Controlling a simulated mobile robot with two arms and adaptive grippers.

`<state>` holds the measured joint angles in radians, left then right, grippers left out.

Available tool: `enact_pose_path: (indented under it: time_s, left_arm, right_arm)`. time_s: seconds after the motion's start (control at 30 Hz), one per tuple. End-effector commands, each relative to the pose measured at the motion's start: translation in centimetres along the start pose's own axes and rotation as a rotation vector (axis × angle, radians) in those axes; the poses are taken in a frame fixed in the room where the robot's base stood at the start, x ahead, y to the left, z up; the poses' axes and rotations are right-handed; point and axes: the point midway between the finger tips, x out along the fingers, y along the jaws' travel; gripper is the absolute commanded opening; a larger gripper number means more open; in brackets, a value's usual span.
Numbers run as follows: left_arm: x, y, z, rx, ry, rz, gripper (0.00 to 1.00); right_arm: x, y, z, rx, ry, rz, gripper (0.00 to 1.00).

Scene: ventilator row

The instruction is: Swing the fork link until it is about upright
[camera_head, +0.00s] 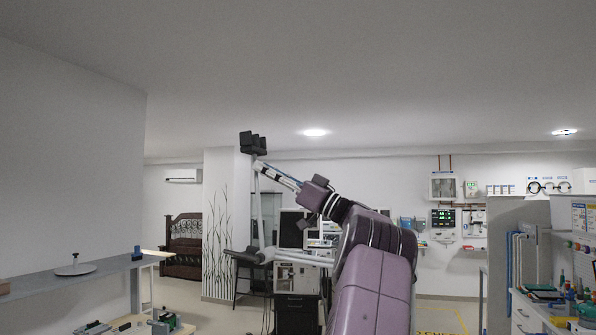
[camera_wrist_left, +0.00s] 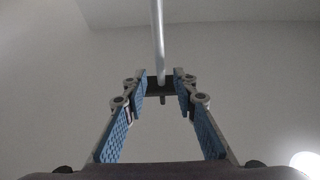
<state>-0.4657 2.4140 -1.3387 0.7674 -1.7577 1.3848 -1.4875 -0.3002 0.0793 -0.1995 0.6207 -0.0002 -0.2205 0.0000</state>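The fork link (camera_head: 259,212) appears to be the thin grey rod that rises nearly upright in the head view. It has dark blocks (camera_head: 253,143) near its top. In the left wrist view the rod (camera_wrist_left: 158,40) runs to a dark crosspiece (camera_wrist_left: 160,86) between the fingertips. My left gripper (camera_head: 264,168) is at the rod's upper part, just below the blocks. Its blue-padded fingers (camera_wrist_left: 160,82) stand wide apart in the wrist view. Whether a finger touches the crosspiece cannot be told. My right gripper is not in view.
A white horizontal arm (camera_head: 303,259) lies near the rod's foot, with a dark-drawered cart (camera_head: 296,308) below. A grey shelf (camera_head: 75,277) is at left, a stocked workbench (camera_head: 546,312) at right. The space around the rod's top looks clear.

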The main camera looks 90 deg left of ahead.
Motion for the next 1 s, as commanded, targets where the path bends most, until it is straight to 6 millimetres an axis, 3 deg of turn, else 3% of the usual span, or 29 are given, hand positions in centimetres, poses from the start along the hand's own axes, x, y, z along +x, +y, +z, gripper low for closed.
enact_pose_path:
  time_s: [0.53, 1.0]
  left_arm:
    - [-3.8, 0.0, -0.2, 0.0, -0.002, 0.0, 0.26]
    - [-4.1, 0.0, -0.3, 0.003, -0.002, 0.0, 0.26]
  right_arm:
    - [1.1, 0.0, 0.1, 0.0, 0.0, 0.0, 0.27]
    - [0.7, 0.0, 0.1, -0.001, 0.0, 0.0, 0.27]
